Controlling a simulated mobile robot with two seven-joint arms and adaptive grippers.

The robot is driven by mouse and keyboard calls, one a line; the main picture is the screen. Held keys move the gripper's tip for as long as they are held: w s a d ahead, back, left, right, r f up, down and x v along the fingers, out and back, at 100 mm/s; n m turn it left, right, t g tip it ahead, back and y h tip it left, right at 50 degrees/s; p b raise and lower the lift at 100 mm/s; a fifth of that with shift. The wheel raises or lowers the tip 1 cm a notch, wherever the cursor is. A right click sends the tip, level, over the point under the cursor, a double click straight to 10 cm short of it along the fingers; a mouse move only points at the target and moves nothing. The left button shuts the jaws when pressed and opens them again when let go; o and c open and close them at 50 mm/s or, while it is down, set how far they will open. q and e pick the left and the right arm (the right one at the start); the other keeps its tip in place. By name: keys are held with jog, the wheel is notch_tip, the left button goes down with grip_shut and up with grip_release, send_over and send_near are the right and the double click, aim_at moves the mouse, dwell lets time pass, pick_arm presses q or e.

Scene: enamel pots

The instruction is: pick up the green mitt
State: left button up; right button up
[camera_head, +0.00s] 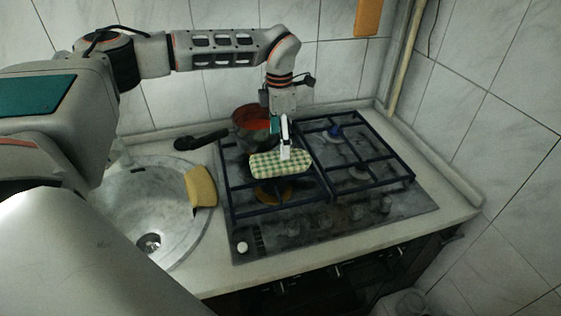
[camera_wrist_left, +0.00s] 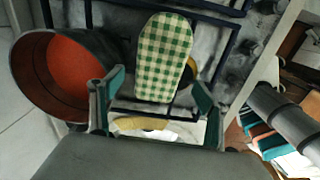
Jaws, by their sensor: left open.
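The green mitt (camera_head: 279,164), with a green and cream check, lies on the left grate of the stove. In the left wrist view the mitt (camera_wrist_left: 164,57) stretches away from between the fingertips. My left gripper (camera_head: 285,148) comes down from above at the mitt's far edge. In the left wrist view its two fingers (camera_wrist_left: 153,92) are spread apart, with nothing clamped between them. I cannot tell whether a finger touches the mitt. My right gripper is in neither view.
A pan with a red-orange inside (camera_head: 252,118) and a dark handle stands behind the mitt, close to the left gripper. The stove's grate (camera_head: 352,150) extends right. A round sink (camera_head: 150,215) with a yellow cloth or sponge (camera_head: 201,187) on its rim is left. Tiled walls enclose the counter.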

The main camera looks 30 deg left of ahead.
aim_at(281, 162)
pick_arm(q)
jog(key=shift+d+f+p, duration=0.1)
jog(key=shift+f+p, duration=0.25)
jog(key=shift+f, duration=3.05)
jog(key=c, duration=0.9)
